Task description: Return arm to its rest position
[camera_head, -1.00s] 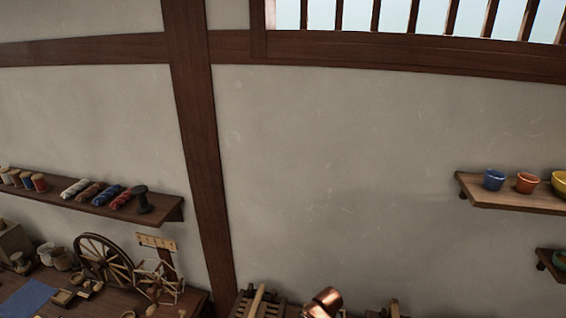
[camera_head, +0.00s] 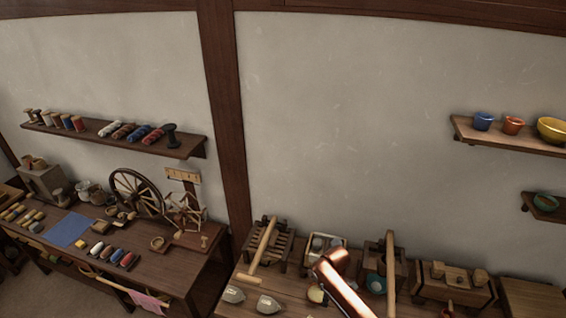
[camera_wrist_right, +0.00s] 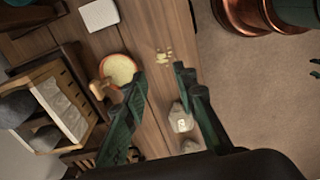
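My right gripper (camera_wrist_right: 158,72) shows in the right wrist view with its dark green fingers apart and bare wooden tabletop between them. It is open and holds nothing. A copper-coloured arm link of mine (camera_head: 340,285) crosses the lower middle of the head view, over the workbench (camera_head: 225,312). Neither gripper shows in the head view. Small dark green prongs (camera_wrist_right: 315,68) at the right edge of the wrist view may be my left gripper; too little shows to tell its state.
In the wrist view, a round bowl (camera_wrist_right: 121,70) with pale contents, loose grains (camera_wrist_right: 163,57) and a small pale pouch (camera_wrist_right: 182,117) lie on the bench near the fingers. Wooden frames stand at left. Open floor (camera_wrist_right: 245,90) is at right. A spinning wheel (camera_head: 137,192) stands on the left table.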

